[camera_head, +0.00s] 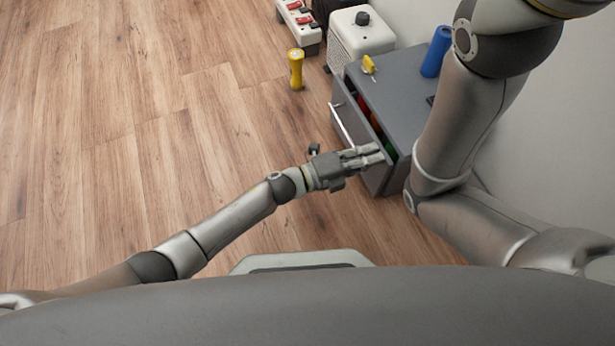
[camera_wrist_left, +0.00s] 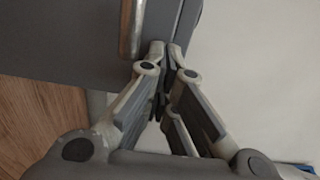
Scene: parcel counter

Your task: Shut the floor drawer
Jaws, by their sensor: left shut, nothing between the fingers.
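The floor drawer (camera_head: 347,128) belongs to a low grey cabinet (camera_head: 400,85) on the wood floor. It stands partly open toward the left, with red and green items showing inside. Its front has a pale bar handle (camera_head: 340,124). My left gripper (camera_head: 380,155) is shut and empty at the near end of the drawer front. In the left wrist view its fingertips (camera_wrist_left: 165,50) are together close to the grey drawer front (camera_wrist_left: 75,40), beside the handle (camera_wrist_left: 131,25); whether they touch it I cannot tell. My right gripper is not in view.
A blue cylinder (camera_head: 436,52) and a yellow object (camera_head: 369,64) are on the cabinet top. A white box with a black knob (camera_head: 360,38) and a power strip (camera_head: 298,22) stand behind. A yellow flashlight-like object (camera_head: 296,69) stands on the floor. Floor at left is clear.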

